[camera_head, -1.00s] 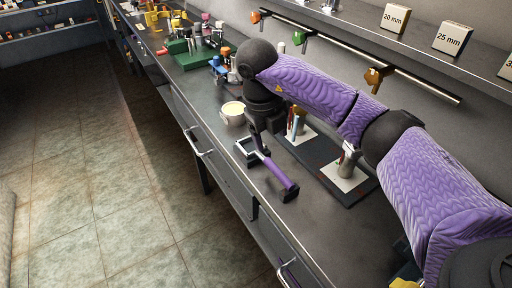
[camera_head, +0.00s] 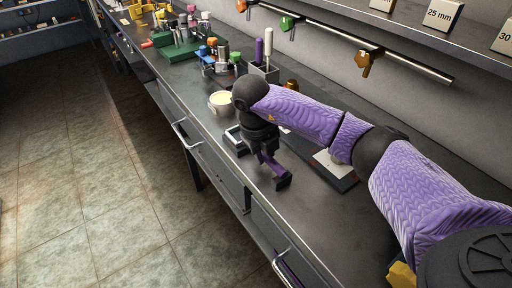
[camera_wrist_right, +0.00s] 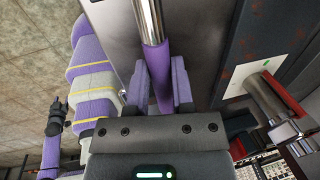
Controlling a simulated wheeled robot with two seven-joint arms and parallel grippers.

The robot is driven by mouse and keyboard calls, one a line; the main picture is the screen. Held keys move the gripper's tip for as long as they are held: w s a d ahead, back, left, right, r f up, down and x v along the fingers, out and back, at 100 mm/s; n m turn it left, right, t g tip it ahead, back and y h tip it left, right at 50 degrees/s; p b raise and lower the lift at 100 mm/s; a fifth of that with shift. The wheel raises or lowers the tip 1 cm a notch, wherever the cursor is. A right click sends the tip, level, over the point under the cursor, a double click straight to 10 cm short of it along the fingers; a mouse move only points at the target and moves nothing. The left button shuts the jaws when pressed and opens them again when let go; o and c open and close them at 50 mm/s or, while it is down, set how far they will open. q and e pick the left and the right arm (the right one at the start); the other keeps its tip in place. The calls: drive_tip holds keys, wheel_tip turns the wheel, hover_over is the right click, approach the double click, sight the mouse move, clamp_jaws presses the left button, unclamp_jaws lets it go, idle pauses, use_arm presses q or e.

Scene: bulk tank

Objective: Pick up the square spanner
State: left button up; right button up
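The square spanner lies along the bench, its purple handle (camera_head: 270,164) partly hidden by my right gripper (camera_head: 264,157) in the head view. It rests on dark supports (camera_head: 283,183) near the front edge. In the right wrist view, a bright metal shaft runs into the purple handle (camera_wrist_right: 157,57), which passes between the two purple fingers of my right gripper (camera_wrist_right: 160,85). The fingers are apart, one on each side of the handle; whether they press on it cannot be told. My left gripper does not show in the head view and cannot be made out clearly in the wrist view.
A pot with pale contents (camera_head: 221,99) stands just beyond the spanner. A dark mat with a white square (camera_head: 335,167) lies to the right, partly behind my arm. A green rack (camera_head: 180,50) and bottles are farther back. A rail with hooks (camera_head: 400,63) runs along the wall.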

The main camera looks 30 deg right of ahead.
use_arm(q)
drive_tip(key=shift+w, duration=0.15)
use_arm(e)
clamp_jaws()
drive_tip(key=shift+r, duration=0.35)
wheel_tip(320, 180, up, 9)
drive_tip(key=p, duration=0.3)
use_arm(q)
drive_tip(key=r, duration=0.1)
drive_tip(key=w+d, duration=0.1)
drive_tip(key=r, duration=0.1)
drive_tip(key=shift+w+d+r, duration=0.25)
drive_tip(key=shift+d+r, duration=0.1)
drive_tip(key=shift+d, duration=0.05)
use_arm(e)
drive_tip(key=shift+r, duration=0.15)
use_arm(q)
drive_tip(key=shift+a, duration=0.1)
